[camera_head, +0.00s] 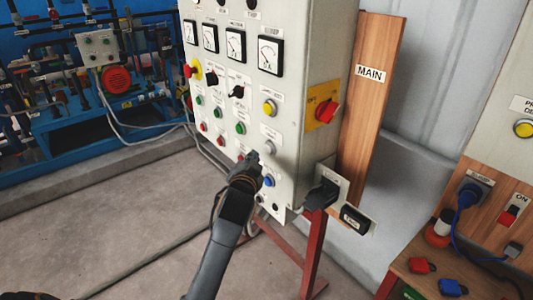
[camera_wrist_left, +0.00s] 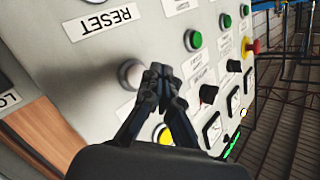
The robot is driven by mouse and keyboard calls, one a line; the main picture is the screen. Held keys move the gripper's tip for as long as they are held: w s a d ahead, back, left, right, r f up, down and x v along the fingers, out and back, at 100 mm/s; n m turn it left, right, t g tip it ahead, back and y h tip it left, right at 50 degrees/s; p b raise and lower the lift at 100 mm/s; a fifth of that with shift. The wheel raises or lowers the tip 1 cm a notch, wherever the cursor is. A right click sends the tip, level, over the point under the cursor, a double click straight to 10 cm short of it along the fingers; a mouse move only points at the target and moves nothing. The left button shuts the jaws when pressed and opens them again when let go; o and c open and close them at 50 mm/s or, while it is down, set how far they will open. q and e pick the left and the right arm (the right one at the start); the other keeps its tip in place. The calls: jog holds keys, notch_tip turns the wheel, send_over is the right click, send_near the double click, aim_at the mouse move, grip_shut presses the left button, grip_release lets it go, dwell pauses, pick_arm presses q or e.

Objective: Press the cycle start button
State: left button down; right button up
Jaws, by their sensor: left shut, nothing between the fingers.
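The grey control panel (camera_head: 300,80) carries several buttons, and no cycle start label is readable. A pale round button (camera_head: 270,133) sits below a yellow button (camera_head: 270,108) and above a blue button (camera_head: 269,181). My left gripper (camera_head: 252,160) is shut and empty in front of the lower panel face. In the left wrist view, its closed fingertips (camera_wrist_left: 161,72) appear just beside the pale button (camera_wrist_left: 131,74), with the yellow button (camera_wrist_left: 163,135) partly behind the fingers. I cannot tell whether the fingertips touch the panel. A RESET label (camera_wrist_left: 97,23) shows upside down.
Green buttons (camera_head: 240,128), black selector knobs (camera_head: 236,91) and a red emergency stop (camera_head: 187,71) share the panel. A red rotary switch (camera_head: 326,110) is on its side. A black plug (camera_head: 322,195) projects at lower right. Open floor (camera_head: 110,220) lies to the left.

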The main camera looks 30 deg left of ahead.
pick_arm(q)
jog(key=shift+w+d, duration=0.3)
jog(key=shift+w, duration=0.35)
dwell(1.0)
jog(key=shift+w+d, duration=0.15)
jog(key=shift+w, duration=0.25)
jog(key=shift+w+d+r, duration=0.1)
jog(key=shift+w+d, duration=0.1)
jog(key=shift+w, duration=0.2)
dwell(0.7)
jog(key=shift+s, duration=0.1)
jog(key=shift+s+a+p, duration=0.35)
jog(key=shift+s+p, duration=0.3)
jog(key=shift+s, duration=0.05)
